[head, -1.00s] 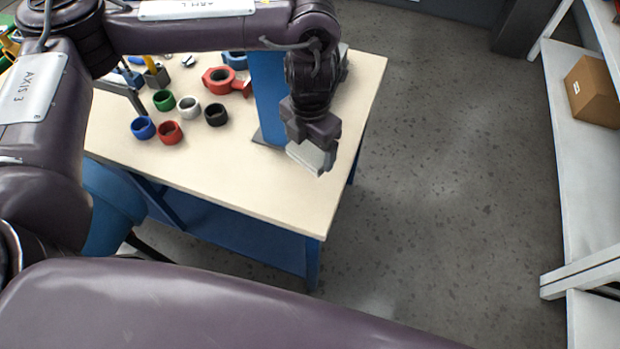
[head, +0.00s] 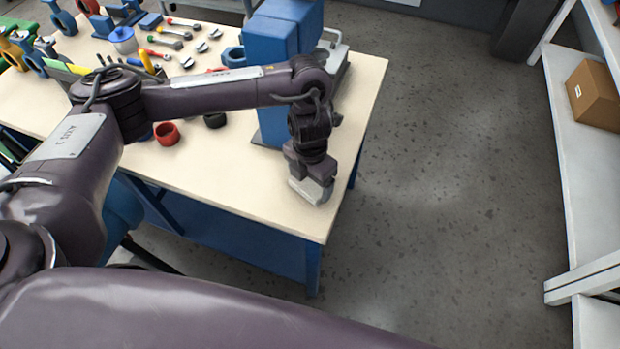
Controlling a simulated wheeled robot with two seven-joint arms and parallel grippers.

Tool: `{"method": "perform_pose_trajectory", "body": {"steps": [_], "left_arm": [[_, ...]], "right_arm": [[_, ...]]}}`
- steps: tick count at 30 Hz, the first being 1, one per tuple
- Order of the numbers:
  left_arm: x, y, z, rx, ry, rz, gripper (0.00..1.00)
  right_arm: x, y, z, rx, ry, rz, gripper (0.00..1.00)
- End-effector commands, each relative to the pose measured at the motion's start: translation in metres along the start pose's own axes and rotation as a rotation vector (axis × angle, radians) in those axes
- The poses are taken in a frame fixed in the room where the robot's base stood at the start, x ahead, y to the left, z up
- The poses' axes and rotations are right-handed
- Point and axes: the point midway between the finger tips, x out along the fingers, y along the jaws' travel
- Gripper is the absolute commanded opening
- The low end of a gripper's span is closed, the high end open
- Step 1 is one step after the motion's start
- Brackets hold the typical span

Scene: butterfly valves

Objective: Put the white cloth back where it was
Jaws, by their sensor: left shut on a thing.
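My left gripper (head: 312,193) points down at the near right part of the wooden workbench top (head: 235,190), close to its right edge. It is shut on a pale grey-white thing at its fingertips, which I take to be the white cloth; its shape is mostly hidden by the gripper. I cannot tell whether it touches the bench top. No other white cloth shows. My right gripper is not in view.
A tall blue block-shaped fixture (head: 272,50) stands just behind the gripper. A red ring (head: 167,133), a black ring (head: 215,120), and several wrenches lie to the left. A shelf with a cardboard box (head: 595,95) is at right. The bench's front right is clear.

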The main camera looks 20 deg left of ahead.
Motion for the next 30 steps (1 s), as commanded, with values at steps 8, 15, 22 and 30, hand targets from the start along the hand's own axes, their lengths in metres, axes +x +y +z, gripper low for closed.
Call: {"method": "perform_pose_trajectory", "body": {"steps": [8, 15, 22, 30], "left_arm": [[0.003, 0.0, 0.0, 0.0, 0.0, 0.0, 0.95], [0.003, 0.0, 0.0, 0.0, 0.0, 0.0, 1.0], [-0.019, 0.001, 0.002, 0.002, -0.005, 0.003, 1.0], [-0.075, 0.001, 0.001, 0.003, -0.005, 0.004, 1.0]], "right_arm": [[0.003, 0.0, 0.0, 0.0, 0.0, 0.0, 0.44], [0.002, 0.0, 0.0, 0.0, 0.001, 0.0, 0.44], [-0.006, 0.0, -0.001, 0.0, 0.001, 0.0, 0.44], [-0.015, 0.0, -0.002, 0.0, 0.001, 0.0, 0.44]]}}
